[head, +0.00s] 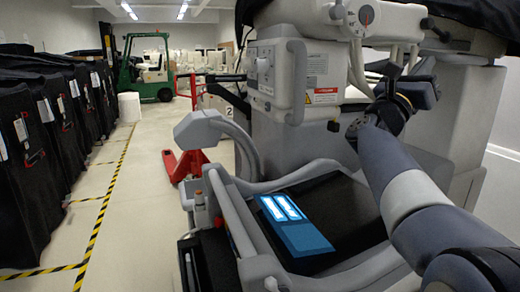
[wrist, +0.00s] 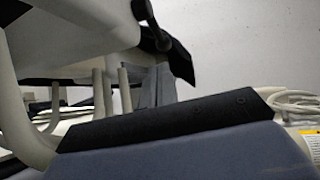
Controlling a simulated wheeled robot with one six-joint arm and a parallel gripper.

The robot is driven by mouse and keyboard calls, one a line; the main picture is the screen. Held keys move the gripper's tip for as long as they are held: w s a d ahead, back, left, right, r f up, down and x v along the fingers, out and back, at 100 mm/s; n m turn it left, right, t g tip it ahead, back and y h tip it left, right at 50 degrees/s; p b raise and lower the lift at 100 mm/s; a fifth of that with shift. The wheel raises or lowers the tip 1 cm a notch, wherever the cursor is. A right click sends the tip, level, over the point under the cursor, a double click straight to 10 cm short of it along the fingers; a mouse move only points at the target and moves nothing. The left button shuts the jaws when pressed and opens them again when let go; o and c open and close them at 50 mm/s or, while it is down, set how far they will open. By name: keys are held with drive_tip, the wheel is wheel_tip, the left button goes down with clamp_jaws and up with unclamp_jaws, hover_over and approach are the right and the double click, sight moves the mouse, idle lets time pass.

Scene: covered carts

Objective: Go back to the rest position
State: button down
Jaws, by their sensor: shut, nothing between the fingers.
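My arm (head: 413,195), with blue-grey links and a pale band, reaches up from the lower right in the head view. Its dark end with my gripper (head: 392,90) is near the upper right, in front of the large grey machine. The gripper is small and dark there, and the fingers are hard to make out against the machine. It is shut with nothing held. The wrist view shows a dark bar (wrist: 180,118) above a smooth blue-grey surface. No held object shows in either view.
The grey machine (head: 280,75) with hoses and a dark-bedded base stands close ahead. A blue panel (head: 305,238) lies on that bed. Black covered carts (head: 35,150) line the left. A red pallet jack (head: 182,165) and green forklift (head: 150,70) stand beyond. The left aisle floor is clear.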

drive_tip(key=shift+s+a+r+g+y+p, duration=0.15)
drive_tip(key=shift+a+r+g+y+p, duration=0.2)
drive_tip(key=shift+p, duration=1.35)
drive_tip(key=shift+a+m+p, duration=0.1)
drive_tip(key=shift+m+p, duration=0.2)
drive_tip(key=shift+p, duration=0.1)
drive_tip(key=p, duration=0.2)
drive_tip(key=a+g+p, duration=0.1)
drive_tip(key=p, duration=0.2)
drive_tip(key=shift+s+r+y, duration=0.1)
drive_tip(key=shift+s+y, duration=0.1)
drive_tip(key=shift+y, duration=0.15)
drive_tip(key=p, duration=0.2)
drive_tip(key=shift+s+a+r+m+g+y+p, duration=0.1)
drive_tip(key=shift+a+m+g+y+p, duration=0.05)
drive_tip(key=shift+m+g+y+p, duration=0.2)
drive_tip(key=shift+a+y+p, duration=0.2)
drive_tip(key=shift+y+p, duration=0.05)
drive_tip(key=shift+p, duration=0.75)
drive_tip(key=shift+f, duration=0.25)
